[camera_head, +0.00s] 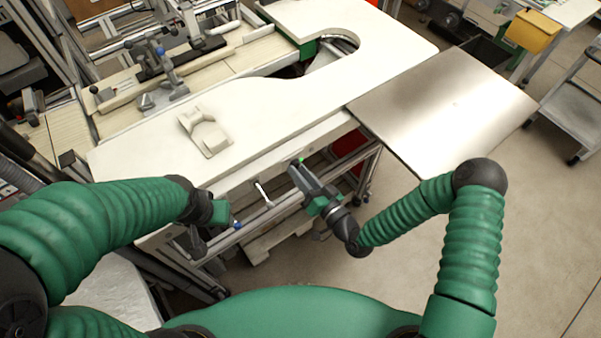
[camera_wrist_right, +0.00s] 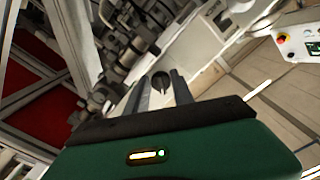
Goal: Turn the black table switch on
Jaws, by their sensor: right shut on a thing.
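The black table switch (camera_wrist_right: 161,82) shows in the right wrist view as a small dark rounded knob on a pale surface, between the tips of my two fingers. My right gripper (camera_wrist_right: 162,86) is shut on it. In the head view my right gripper (camera_head: 296,166) points at the front edge of the white table (camera_head: 285,105), and the switch cannot be made out there. A small green spot shows at its tips. My left gripper (camera_head: 197,240) hangs at the table's front left, apart from the switch; its fingers are dark and unclear.
A light handle (camera_head: 262,193) and a blue knob (camera_head: 237,225) sit along the table's front, left of my right gripper. A pale moulded piece (camera_head: 206,132) lies on the tabletop. A metal side plate (camera_head: 440,105) adjoins the table on the right. Open floor lies at the right.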

